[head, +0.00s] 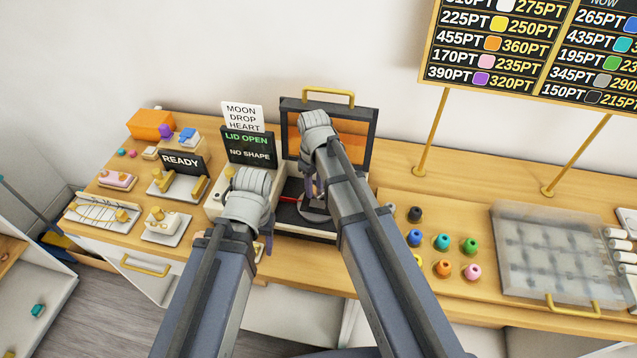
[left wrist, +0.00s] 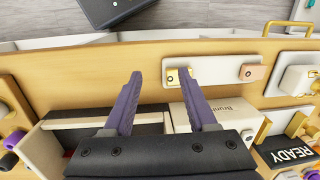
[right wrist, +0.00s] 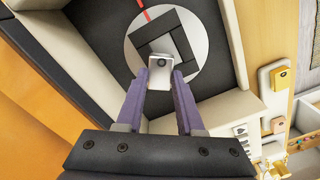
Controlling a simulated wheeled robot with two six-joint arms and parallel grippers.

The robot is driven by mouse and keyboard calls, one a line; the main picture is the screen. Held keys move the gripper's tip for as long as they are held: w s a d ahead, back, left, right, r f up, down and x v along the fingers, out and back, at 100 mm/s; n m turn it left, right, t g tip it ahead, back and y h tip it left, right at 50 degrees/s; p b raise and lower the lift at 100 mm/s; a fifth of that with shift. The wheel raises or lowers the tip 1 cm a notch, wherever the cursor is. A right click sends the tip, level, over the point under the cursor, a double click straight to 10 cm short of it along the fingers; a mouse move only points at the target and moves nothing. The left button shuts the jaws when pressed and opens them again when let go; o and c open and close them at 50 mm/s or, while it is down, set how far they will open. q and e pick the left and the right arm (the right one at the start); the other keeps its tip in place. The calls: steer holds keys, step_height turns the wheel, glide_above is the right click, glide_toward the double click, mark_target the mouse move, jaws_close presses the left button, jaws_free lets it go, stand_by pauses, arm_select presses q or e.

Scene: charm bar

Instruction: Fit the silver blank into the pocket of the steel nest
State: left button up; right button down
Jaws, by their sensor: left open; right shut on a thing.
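My right gripper (right wrist: 160,78) is shut on the silver blank (right wrist: 167,70), a small pale plate with a dark hole. It holds the blank over the near part of the steel nest (right wrist: 196,80), a round silver disc with a dark square pattern in its middle. I cannot tell whether the blank touches the nest. In the head view my right gripper (head: 313,188) is inside the open machine, and its arm hides most of the nest. My left gripper (left wrist: 165,85) is open and empty near the bench's front edge; it also shows in the head view (head: 268,235).
The machine's orange-lined lid (head: 350,135) stands open behind my right gripper. Its sign (head: 248,145) reads lid open, no shape. A strip (left wrist: 213,72) with gold and copper pieces lies at the front edge. Several coloured pots (head: 442,241) stand right; a READY stand (head: 181,163) is left.

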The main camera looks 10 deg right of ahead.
mark_target(317, 195)
arm_select(q)
steer(key=o, duration=0.4)
step_height(317, 195, up, 4)
steer(key=p, duration=0.4)
steer(key=shift+r, duration=0.2)
arm_select(e)
steer(key=r+n, duration=0.1)
steer(key=s+r+n, duration=0.1)
steer(key=r+n, duration=0.2)
steer(key=n, duration=0.1)
steer(key=shift+s+d+r, duration=0.1)
steer(key=shift+s+r, duration=0.1)
steer(key=shift+s, duration=0.1)
steer(key=shift+s+r+n+p, duration=0.15)
steer(key=shift+r+n+p, duration=0.3)
steer(key=shift+n, duration=0.35)
arm_select(q)
steer(key=shift+r, duration=0.3)
arm_select(e)
steer(key=shift+f, duration=0.15)
arm_select(q)
steer(key=shift+f, duration=0.1)
arm_select(e)
steer(key=shift+f, duration=0.15)
arm_select(q)
step_height(317, 195, down, 6)
steer(key=b, duration=0.6)
arm_select(e)
step_height(317, 195, down, 6)
steer(key=shift+r, duration=0.2)
